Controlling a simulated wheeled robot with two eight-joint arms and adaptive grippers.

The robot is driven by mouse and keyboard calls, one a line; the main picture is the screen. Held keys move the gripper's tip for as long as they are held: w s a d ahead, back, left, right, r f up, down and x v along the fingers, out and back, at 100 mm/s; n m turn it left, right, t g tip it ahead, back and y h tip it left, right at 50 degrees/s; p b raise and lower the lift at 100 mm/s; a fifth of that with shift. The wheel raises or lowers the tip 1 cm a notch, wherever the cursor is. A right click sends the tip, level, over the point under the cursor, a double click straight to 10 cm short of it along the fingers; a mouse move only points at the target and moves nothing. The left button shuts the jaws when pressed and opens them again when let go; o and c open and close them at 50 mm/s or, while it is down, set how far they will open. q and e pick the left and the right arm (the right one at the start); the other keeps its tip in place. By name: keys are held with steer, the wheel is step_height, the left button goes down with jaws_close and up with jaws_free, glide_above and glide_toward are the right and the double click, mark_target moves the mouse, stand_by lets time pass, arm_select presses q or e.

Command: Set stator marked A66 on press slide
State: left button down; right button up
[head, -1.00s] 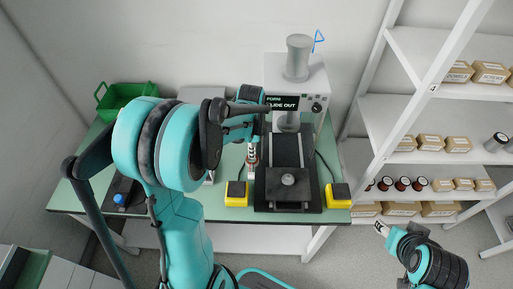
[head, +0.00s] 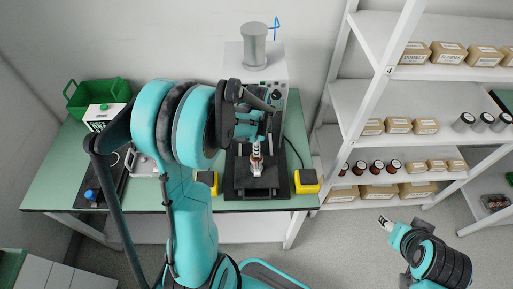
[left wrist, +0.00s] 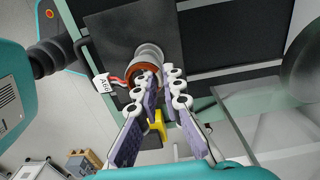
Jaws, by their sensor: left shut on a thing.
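My left gripper (head: 257,152) is over the press slide (head: 241,178), a dark plate in front of the press (head: 282,62). It is shut on the stator (left wrist: 147,56), a grey cylinder with a copper winding end and red leads. A white tag (left wrist: 102,83) reading A66 hangs from the leads in the left wrist view. The stator is over the slide; I cannot tell whether it touches it. The round knob on the slide is hidden now. My right gripper (head: 386,223) is at the lower right, away from the table; its jaws are too small to judge.
Yellow-and-black buttons (head: 307,181) flank the slide. A green bin (head: 100,92), a box with a display (head: 101,116) and a blue-button device (head: 92,193) are on the table's left. Shelves at right hold labelled boxes (head: 411,52), dark red coils (head: 377,167) and grey cylinders (head: 482,122).

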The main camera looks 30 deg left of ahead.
arm_select(q)
steer(key=shift+f, duration=0.4)
steer(key=shift+f+b, duration=0.15)
steer(key=shift+b, duration=0.2)
steer(key=shift+f+b, duration=0.7)
steer(key=shift+f, duration=0.1)
steer(key=shift+f+b, duration=0.35)
stand_by(0.4)
steer(key=c, duration=1.6)
jaws_free()
steer(key=shift+r, duration=0.15)
